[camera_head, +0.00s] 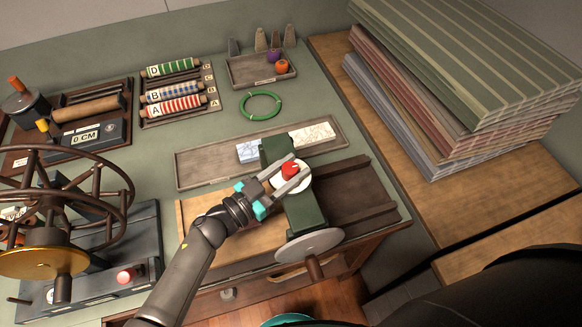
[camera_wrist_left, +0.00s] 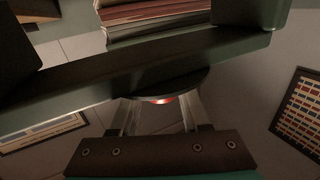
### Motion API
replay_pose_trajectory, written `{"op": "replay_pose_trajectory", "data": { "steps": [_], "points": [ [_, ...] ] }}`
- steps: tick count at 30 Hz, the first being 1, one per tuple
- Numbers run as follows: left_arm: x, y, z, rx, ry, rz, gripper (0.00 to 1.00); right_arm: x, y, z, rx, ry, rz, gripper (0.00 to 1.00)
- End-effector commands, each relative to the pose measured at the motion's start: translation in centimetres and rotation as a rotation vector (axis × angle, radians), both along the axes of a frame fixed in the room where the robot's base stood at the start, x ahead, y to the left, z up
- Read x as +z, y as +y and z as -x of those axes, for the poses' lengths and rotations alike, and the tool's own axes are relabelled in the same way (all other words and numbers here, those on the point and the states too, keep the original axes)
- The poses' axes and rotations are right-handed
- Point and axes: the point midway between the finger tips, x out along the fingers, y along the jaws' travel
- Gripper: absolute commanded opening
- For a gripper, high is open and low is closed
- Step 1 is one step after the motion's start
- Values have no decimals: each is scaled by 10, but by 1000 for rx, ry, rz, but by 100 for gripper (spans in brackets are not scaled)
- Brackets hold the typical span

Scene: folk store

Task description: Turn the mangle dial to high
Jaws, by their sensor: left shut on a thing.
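The mangle (camera_head: 305,211) is a dark green frame standing on the table, with a grey disc wheel at its front end. Its dial is a white round plate (camera_head: 304,184) with a red knob (camera_head: 290,170) on top of the frame. My left gripper (camera_head: 291,176) reaches in from the left and is shut on the red knob, one finger on each side. In the left wrist view a bit of the red knob (camera_wrist_left: 163,100) shows between the fingers, under the dark disc edge. The dial's markings are not readable. My right gripper is not in view.
A wooden board (camera_head: 194,214) lies left of the mangle and a long tray (camera_head: 196,169) with patterned cards lies behind it. A green ring (camera_head: 260,94) and a spool rack (camera_head: 180,112) are farther back. A spoked wheel machine (camera_head: 75,262) stands left; striped cloth stacks (camera_head: 470,70) lie right.

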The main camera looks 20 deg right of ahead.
Motion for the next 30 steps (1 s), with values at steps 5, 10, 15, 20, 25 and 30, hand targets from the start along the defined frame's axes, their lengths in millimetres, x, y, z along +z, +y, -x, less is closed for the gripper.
{"op": "replay_pose_trajectory", "data": {
  "steps": [5,10,15,20,25,30],
  "points": [
    [0,0,0,0,0,0,5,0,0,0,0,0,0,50],
    [0,0,0,0,0,0,0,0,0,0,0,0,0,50],
    [0,0,0,-1,0,-1,0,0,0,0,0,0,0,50],
    [0,0,0,-1,0,-1,0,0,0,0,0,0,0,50],
    [0,0,0,-1,0,-1,0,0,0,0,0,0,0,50],
    [0,0,0,-1,0,-1,0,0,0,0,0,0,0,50]
  ]
}}
